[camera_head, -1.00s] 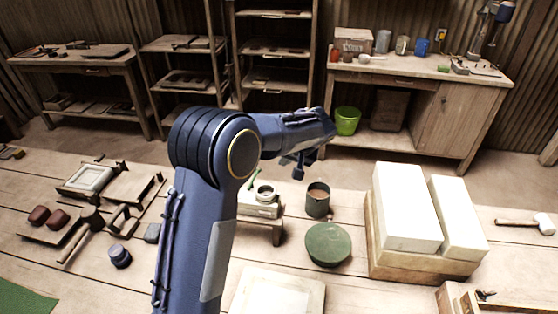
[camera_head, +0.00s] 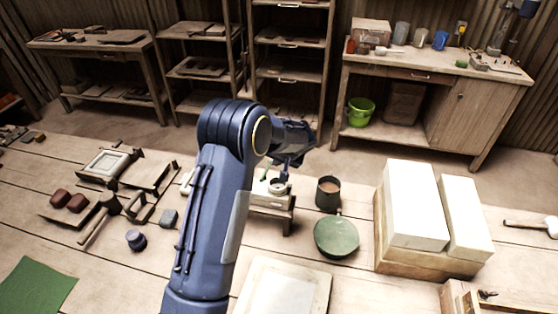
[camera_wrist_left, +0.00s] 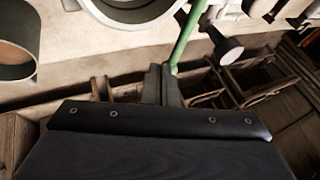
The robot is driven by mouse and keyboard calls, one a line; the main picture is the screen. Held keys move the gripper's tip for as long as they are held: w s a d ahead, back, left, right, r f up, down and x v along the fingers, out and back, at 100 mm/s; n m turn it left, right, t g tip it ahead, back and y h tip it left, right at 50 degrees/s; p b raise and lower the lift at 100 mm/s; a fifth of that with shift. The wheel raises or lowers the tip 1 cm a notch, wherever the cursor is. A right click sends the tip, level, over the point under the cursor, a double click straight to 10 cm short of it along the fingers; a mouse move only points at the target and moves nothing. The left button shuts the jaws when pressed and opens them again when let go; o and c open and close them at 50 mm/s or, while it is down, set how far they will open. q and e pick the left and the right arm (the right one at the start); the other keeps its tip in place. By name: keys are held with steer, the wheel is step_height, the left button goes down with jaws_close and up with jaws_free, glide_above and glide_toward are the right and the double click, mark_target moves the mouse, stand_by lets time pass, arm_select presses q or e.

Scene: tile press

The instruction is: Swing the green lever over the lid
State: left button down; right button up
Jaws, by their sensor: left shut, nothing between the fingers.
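The green lever (camera_wrist_left: 186,38) runs as a thin slanted bar in the left wrist view. Its lower end is at the tips of my left gripper (camera_wrist_left: 163,78), whose fingers are together and hold nothing; I cannot tell if they touch it. In the head view the lever (camera_head: 264,173) is a small green bar at a pale press on a low wooden stand (camera_head: 272,212). A round grey part, perhaps the lid (camera_head: 279,187), sits there; its rim shows in the wrist view (camera_wrist_left: 130,12). My left gripper (camera_head: 290,168) is just above it, partly hidden by my arm.
A dark pot (camera_head: 328,193) and a green round disc (camera_head: 336,237) stand right of the stand. Large white blocks (camera_head: 414,205) on wood are farther right. A mallet (camera_head: 98,217) and trays lie left. A pale slab (camera_head: 282,290) lies in front.

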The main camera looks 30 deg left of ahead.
arm_select(q)
steer(key=shift+a+f+n+g+b, duration=0.1)
steer(key=shift+a+n+g+b, duration=0.3)
steer(key=shift+a+n+b, duration=0.4)
steer(key=shift+s+d, duration=0.1)
steer(key=shift+d, duration=0.05)
